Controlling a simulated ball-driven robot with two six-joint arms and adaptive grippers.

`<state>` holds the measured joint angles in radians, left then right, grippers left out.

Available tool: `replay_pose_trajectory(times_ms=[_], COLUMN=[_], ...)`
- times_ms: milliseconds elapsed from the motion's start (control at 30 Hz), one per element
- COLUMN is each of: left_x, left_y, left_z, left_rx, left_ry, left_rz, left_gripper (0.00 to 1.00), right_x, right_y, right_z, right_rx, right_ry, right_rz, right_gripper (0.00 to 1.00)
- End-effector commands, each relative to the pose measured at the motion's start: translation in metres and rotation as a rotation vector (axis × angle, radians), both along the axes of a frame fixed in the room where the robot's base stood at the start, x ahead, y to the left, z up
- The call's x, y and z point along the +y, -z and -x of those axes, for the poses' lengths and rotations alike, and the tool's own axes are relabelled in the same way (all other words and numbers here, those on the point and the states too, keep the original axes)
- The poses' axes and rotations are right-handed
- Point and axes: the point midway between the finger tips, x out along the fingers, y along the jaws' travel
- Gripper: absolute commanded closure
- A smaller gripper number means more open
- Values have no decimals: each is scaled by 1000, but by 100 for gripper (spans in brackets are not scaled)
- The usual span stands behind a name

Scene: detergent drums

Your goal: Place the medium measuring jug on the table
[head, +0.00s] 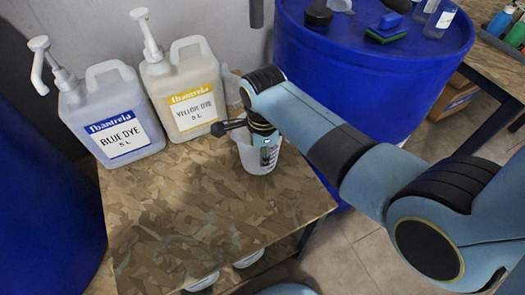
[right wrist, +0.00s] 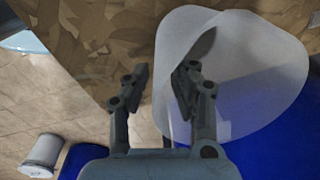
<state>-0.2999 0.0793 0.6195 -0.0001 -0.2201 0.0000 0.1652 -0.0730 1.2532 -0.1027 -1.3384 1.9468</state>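The measuring jug (head: 257,158) is a translucent white cup near the table's (head: 160,225) right edge in the head view. It looks upright; whether its base touches the table is hard to tell. My right gripper (head: 268,140) is down at the jug and partly covers it. In the right wrist view the jug (right wrist: 255,75) shows its wide mouth. My right gripper's fingers (right wrist: 160,85) are apart, with the jug's near wall around the gap and one finger overlapping the jug. I see no firm pinch.
A blue dye jug (head: 110,120) and a yellow dye jug (head: 188,90) with pumps stand at the table's back. A blue drum (head: 375,75) holding small items stands to the right. The table's front middle is clear.

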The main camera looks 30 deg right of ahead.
Motion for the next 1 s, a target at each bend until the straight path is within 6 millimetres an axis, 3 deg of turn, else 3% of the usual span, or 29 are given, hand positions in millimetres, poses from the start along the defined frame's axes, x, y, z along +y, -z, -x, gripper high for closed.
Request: replay_pose_trajectory(times_ms=[367, 800, 1000], left_x=[0, 0, 0], left_y=[-2, -22, -24], left_z=[0, -1, -2], left_rx=[0, -2, -3], left_ry=[0, 0, 0], left_rz=[0, -1, -1], left_gripper=[60, 60, 60], right_x=[0, 2, 3], right_y=[-6, -96, -118], right_z=[0, 6, 8], right_rx=[0, -2, 0], right_ry=[0, 1, -1], right_rz=[0, 1, 0], right_gripper=[70, 70, 70])
